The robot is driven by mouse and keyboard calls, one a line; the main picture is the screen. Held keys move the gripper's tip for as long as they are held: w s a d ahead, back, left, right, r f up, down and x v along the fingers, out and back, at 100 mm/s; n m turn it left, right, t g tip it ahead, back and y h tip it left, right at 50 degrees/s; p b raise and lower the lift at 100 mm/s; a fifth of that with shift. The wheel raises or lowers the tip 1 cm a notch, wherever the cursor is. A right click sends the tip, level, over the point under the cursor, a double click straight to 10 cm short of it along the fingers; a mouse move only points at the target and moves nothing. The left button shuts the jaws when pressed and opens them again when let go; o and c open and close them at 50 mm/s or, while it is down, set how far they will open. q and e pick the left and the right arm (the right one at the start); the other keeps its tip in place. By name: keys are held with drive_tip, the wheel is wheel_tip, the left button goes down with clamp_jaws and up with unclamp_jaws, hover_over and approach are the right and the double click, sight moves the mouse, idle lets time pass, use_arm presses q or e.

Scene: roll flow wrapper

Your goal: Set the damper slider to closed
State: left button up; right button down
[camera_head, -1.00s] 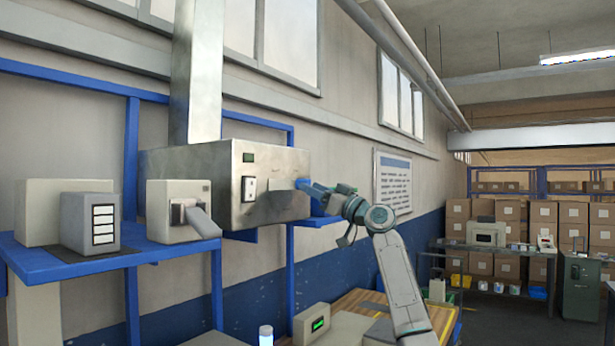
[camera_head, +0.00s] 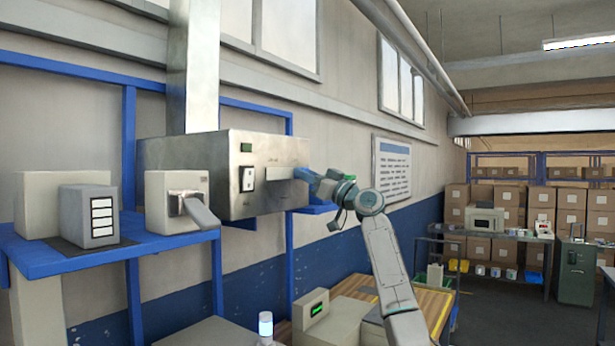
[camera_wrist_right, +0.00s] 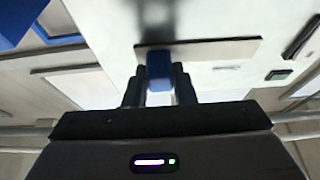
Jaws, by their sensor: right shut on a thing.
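A metal box (camera_head: 215,165) with a duct above it hangs against the wall in the head view. A pale slotted plate on its front face (camera_head: 280,173) carries the damper slider. My right gripper (camera_head: 306,176) is at the right end of this plate. In the right wrist view the blue slider knob (camera_wrist_right: 159,68) sits between the two dark fingers of my right gripper (camera_wrist_right: 159,88), which is shut on it. The plate (camera_wrist_right: 215,50) shows behind it. In the head view the gripper hides the knob. My left gripper is in neither view.
A black and white switch (camera_head: 247,178) and a green indicator (camera_head: 246,147) are left of the plate. A beige box with a lever (camera_head: 178,200) stands on the blue shelf (camera_head: 75,262). A table with a small display unit (camera_head: 311,309) is below.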

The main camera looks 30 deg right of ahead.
sight(272, 169)
drive_tip(key=s+a, duration=0.1)
drive_tip(key=a, duration=0.1)
drive_tip(key=s+a+b, duration=0.1)
drive_tip(key=a, duration=0.2)
drive_tip(key=s+a+b, duration=0.1)
drive_tip(key=a, duration=0.2)
drive_tip(key=shift+s+a, duration=0.25)
drive_tip(key=shift+w+d+f, duration=0.1)
drive_tip(key=shift+d+f, duration=0.05)
drive_tip(key=c, duration=1.3)
unclamp_jaws()
drive_tip(key=shift+c, duration=0.2)
drive_tip(key=shift+o, duration=0.7)
drive_tip(key=shift+s+a+r, duration=0.2)
drive_tip(key=shift+s+a, duration=0.05)
drive_tip(key=shift+d+f, duration=0.1)
